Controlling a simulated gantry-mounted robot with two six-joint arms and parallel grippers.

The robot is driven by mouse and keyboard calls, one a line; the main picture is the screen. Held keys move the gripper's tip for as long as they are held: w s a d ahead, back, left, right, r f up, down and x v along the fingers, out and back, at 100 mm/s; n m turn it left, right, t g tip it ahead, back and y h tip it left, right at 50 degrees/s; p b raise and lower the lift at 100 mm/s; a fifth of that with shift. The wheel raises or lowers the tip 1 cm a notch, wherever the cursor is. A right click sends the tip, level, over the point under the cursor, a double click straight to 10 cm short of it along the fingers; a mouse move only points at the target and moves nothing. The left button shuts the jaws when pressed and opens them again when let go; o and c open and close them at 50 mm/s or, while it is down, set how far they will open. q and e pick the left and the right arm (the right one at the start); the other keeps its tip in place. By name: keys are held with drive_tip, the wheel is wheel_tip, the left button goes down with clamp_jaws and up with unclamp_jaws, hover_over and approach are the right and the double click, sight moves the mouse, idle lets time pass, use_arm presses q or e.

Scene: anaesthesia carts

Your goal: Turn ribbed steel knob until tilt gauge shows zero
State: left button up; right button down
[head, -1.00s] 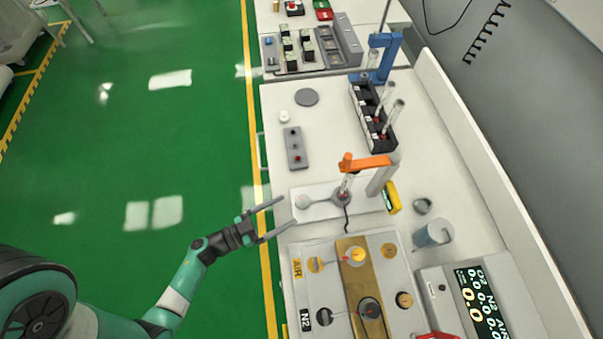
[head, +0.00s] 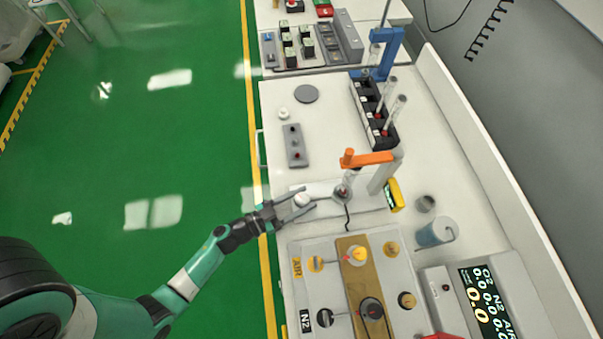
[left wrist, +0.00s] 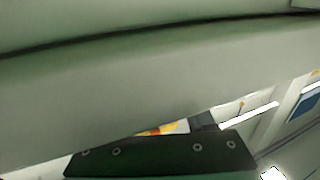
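The ribbed steel knob (head: 302,199) is a small pale round piece at the left end of a white plate (head: 325,190) on the cart top. My left gripper (head: 309,197) reaches in from the left. Its fingers lie on either side of the knob and still look apart; contact is too small to tell. The left wrist view shows mostly a blurred pale surface, and no knob is clear there. A yellow device (head: 395,194), probably the tilt gauge, stands at the plate's right end; its reading is not legible. My right gripper is not in view.
An orange-armed stand (head: 368,158) rises over the plate, with a cabled round piece (head: 342,192) below. A valve panel (head: 300,290) lies in front. A grey cup (head: 425,203) and a blue-grey beaker (head: 434,233) stand right. A grey button box (head: 295,146) lies behind.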

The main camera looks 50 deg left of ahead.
use_arm(q)
clamp_jaws()
drive_tip(key=h+p, duration=0.1)
drive_tip(key=m+p, duration=0.1)
drive_tip(key=shift+a+r+h+p, duration=0.15)
drive_tip(key=shift+r+h+p, duration=0.15)
drive_tip(key=shift+h, duration=0.1)
drive_tip(key=shift+f+m+g+h, duration=0.1)
drive_tip(key=shift+m+g+h, duration=0.3)
drive_tip(key=shift+m+h, duration=0.15)
drive_tip(key=shift+f+m+g+h+p, duration=0.25)
drive_tip(key=shift+m+h, duration=0.2)
drive_tip(key=shift+h, duration=0.4)
drive_tip(key=o, duration=0.8)
unclamp_jaws()
